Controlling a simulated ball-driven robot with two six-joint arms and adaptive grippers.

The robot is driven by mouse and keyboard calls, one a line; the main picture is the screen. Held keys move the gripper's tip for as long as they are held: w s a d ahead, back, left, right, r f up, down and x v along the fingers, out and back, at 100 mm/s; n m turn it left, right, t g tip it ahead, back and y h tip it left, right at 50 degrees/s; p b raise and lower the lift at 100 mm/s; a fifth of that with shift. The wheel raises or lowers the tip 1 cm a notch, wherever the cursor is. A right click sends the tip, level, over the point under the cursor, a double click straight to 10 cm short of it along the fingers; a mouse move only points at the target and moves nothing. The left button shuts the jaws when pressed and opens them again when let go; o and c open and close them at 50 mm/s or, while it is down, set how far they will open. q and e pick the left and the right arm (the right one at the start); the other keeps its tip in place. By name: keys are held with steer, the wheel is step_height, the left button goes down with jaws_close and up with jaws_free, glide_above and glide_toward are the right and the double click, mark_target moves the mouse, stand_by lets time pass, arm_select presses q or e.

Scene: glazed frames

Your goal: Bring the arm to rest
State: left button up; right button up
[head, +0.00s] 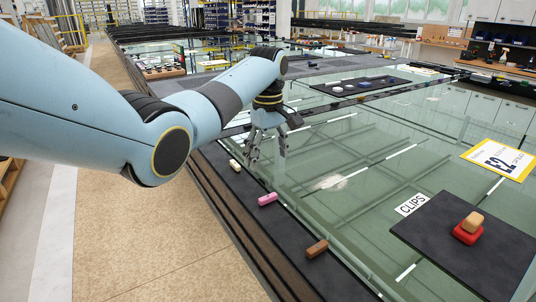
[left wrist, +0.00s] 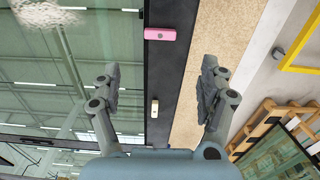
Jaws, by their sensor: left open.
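My left arm (head: 160,140) reaches in from the left over the edge of the glass-topped table. My left gripper (head: 268,155) points down above the glass, near the dark border strip. Its fingers are apart and nothing is between them. In the left wrist view the left gripper (left wrist: 160,75) also shows spread fingers, with the dark strip and floor beyond. My right gripper is not in view.
A cream clip (head: 235,166), a pink clip (head: 267,199) and a brown clip (head: 317,248) lie along the dark strip. A black mat (head: 430,240) holds a tan piece (head: 473,221) on a red one (head: 467,236). The glass between is clear.

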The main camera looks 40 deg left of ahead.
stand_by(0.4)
arm_select(q)
steer(key=s+d+f+m+t+y, duration=0.1)
steer(key=s+d+f+m, duration=0.1)
steer(key=s+f+m, duration=0.45)
steer(key=s+d+f+m+t, duration=0.1)
steer(key=s+d+f, duration=0.2)
steer(key=s, duration=0.7)
steer(key=s+d+r+m+t, duration=0.15)
steer(key=s+r+m, duration=0.25)
steer(key=s, duration=0.5)
steer(key=s+d+r+m, duration=0.3)
steer(key=s, duration=0.7)
step_height(320, 180, down, 34)
steer(key=a+g+b, duration=0.1)
steer(key=a+b, duration=0.2)
steer(key=b, duration=0.7)
steer(key=s+f+b, duration=0.3)
steer(key=s+f, duration=0.3)
steer(key=f, duration=0.3)
steer(key=s+f+g+b, duration=0.1)
steer(key=s+f+b, duration=0.3)
steer(key=s+f, duration=0.3)
steer(key=s+f+b, duration=0.3)
steer(key=s+f, duration=0.4)
steer(key=f, duration=0.6)
steer(key=shift+a+b, duration=0.3)
steer(key=shift+a, duration=0.15)
